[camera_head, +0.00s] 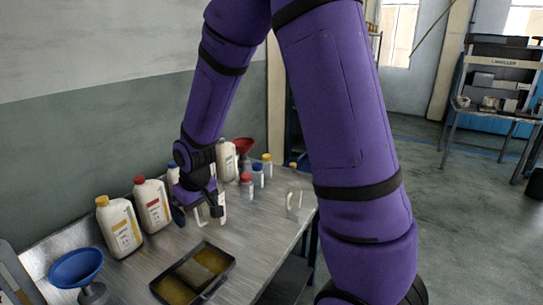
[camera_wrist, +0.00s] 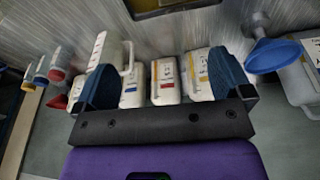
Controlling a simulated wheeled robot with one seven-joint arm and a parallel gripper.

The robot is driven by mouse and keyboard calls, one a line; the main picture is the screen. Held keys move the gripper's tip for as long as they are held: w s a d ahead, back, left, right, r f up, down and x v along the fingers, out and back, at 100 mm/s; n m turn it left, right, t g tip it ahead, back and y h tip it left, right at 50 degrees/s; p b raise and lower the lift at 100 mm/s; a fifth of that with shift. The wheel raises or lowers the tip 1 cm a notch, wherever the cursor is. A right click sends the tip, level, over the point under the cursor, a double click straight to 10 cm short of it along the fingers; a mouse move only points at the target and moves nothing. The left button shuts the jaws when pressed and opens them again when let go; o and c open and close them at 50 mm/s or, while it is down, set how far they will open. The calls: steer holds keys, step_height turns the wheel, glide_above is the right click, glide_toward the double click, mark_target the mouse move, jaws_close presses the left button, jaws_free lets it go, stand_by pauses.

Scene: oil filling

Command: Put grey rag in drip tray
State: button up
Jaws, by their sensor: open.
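The black drip tray (camera_head: 229,272) lies on the metal bench at the front, with yellowish-brown areas inside it. In the wrist view only an edge of the tray (camera_wrist: 165,11) shows at the top. My gripper (camera_head: 197,212) is behind the tray, above the bench and near the bottles. Its two blue fingers are spread with nothing between them in the wrist view (camera_wrist: 163,80).
White bottles with a yellow cap (camera_head: 119,228) and a red cap (camera_head: 152,206) stand along the wall. A blue funnel (camera_head: 77,268) is at the front left. Bare bench lies around the tray.

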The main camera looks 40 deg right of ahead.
steer(key=s+d+r+m+t, duration=0.1)
steer(key=s+r, duration=0.4)
steer(key=r, duration=0.3)
steer(key=s+d+r, duration=0.2)
steer(key=s+r, duration=0.3)
steer(key=r, duration=0.2)
steer(key=s+r, duration=0.4)
steer(key=s, duration=0.3)
steer(key=s+d+r+m+t, duration=0.1)
steer(key=s+r, duration=0.2)
steer(key=s, duration=0.5)
steer(key=shift+d+r+t, duration=0.15)
steer(key=shift+r+t, duration=0.15)
steer(key=shift+r, duration=0.1)
